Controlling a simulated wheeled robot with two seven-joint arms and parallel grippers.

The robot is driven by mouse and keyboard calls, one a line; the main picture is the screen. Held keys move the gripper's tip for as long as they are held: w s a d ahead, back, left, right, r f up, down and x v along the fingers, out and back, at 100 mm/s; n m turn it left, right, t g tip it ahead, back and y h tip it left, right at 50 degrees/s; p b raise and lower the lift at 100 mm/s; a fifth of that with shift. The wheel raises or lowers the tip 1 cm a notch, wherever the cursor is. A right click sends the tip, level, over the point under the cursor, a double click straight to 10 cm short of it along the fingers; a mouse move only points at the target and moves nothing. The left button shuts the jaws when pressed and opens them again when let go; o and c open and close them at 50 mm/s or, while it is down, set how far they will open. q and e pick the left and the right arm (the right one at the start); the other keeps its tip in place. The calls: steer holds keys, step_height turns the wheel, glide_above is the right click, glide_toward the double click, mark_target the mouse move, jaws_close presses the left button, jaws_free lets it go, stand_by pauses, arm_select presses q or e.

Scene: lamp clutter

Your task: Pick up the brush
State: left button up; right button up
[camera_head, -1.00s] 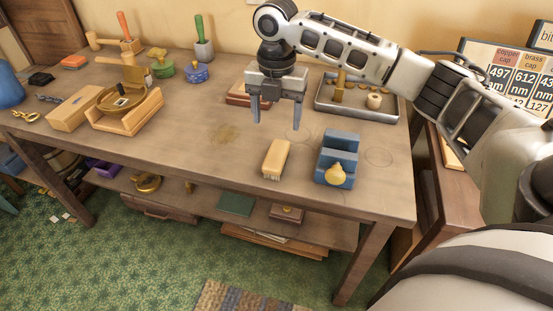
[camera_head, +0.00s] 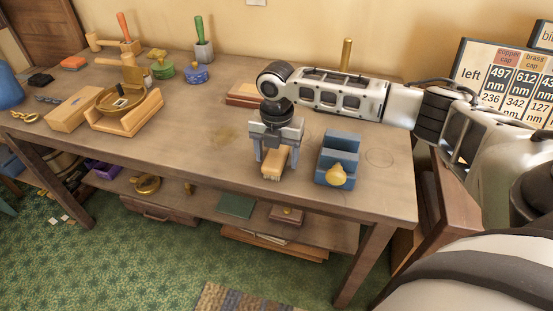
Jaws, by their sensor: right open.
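The brush (camera_head: 272,167) has a pale wooden block and short light bristles at its near end. It lies on the wooden table (camera_head: 205,158) close to the front edge. My right gripper (camera_head: 274,163) is over the brush with its jaws apart, one finger on each side of the block. The gripper hides the far part of the brush. I cannot tell whether the fingers touch it. My left gripper is not in view.
A blue block holder with a yellow knob (camera_head: 338,160) stands just right of the brush. A brown book-like box (camera_head: 243,95) lies behind my right gripper. A wooden stand with a brass pan (camera_head: 125,108) is at left. The table left of the brush is clear.

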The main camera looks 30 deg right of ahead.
mark_target(277, 154)
steer(key=c, duration=1.1)
steer(key=shift+r, duration=0.1)
steer(key=shift+r, duration=0.55)
step_height(277, 154, up, 2)
steer(key=shift+s+r, duration=0.1)
steer(key=shift+r, duration=0.15)
steer(key=s+a+r, duration=0.1)
steer(key=s+r, duration=0.2)
steer(key=s, duration=0.1)
steer(key=s+a+r+p, duration=0.1)
steer(key=s+r, duration=0.2)
steer(key=s, duration=0.2)
steer(key=s+a+r, duration=0.1)
steer(key=s+r, duration=0.2)
steer(key=s, duration=0.1)
steer(key=shift+s+a+r+p, duration=0.15)
steer(key=shift+s+a+p, duration=0.05)
steer(key=shift+p, duration=0.1)
